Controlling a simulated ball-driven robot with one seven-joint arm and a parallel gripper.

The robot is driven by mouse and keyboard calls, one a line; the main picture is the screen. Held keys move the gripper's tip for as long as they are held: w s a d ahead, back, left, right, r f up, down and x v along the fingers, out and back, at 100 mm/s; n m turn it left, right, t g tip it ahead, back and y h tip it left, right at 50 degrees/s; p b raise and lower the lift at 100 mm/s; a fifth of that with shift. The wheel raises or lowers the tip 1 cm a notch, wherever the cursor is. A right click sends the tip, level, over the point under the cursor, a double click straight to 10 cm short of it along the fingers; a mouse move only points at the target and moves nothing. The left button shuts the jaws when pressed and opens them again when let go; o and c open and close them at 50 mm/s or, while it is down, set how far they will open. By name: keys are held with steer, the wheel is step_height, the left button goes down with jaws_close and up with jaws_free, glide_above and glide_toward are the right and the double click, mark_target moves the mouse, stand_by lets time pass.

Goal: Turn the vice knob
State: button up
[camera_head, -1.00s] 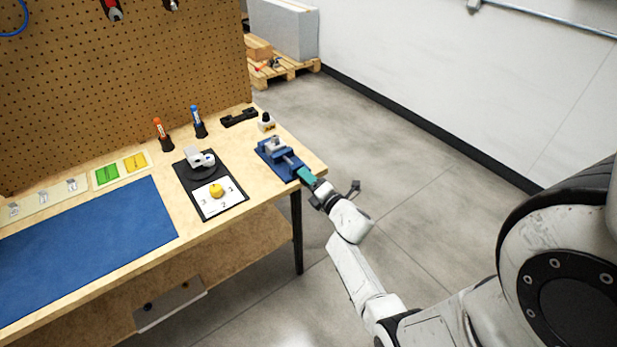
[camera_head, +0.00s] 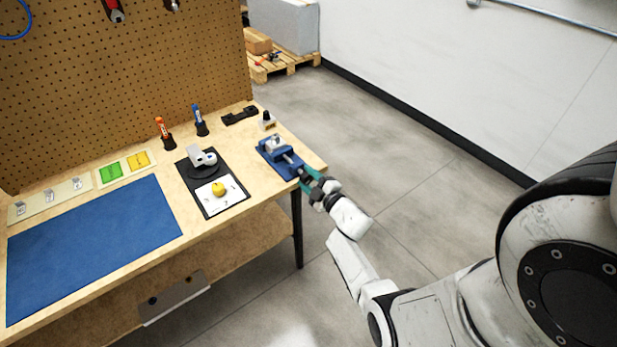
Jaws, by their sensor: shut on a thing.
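The blue vice (camera_head: 277,158) with grey jaws sits at the right front corner of the wooden table. Its screw end points toward the front right edge. My gripper (camera_head: 306,179), with teal and dark parts, is at that end of the vice, at the table edge. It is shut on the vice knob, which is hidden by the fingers.
A black board (camera_head: 211,199) with a white numbered card, a yellow knob and a grey part lies left of the vice. A small bottle (camera_head: 267,121), a black bracket (camera_head: 239,116) and orange and blue markers (camera_head: 199,118) stand behind. A blue mat (camera_head: 95,245) covers the left. Floor is clear at right.

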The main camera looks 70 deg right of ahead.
steer(key=m, duration=0.3)
steer(key=shift+m+p, duration=0.3)
steer(key=shift+m, duration=0.1)
steer(key=m, duration=0.4)
steer(key=shift+f+p, duration=0.15)
steer(key=shift+p, duration=0.2)
steer(key=m, duration=0.5)
steer(key=shift+a+p, duration=0.1)
steer(key=shift+p, duration=0.2)
steer(key=m, duration=0.4)
steer(key=shift+a+m+t+p, duration=0.1)
steer(key=shift+m+t+p, duration=0.2)
steer(key=m, duration=0.3)
steer(key=shift+m, duration=0.3)
steer(key=m+p, duration=0.1)
steer(key=m, duration=0.2)
steer(key=shift+m+h, duration=0.3)
steer(key=shift+m, duration=0.1)
steer(key=m, duration=0.3)
steer(key=shift+m+p, duration=0.3)
steer(key=shift+a+m, duration=0.1)
steer(key=shift+m, duration=1.9)
steer(key=shift+w, duration=0.1)
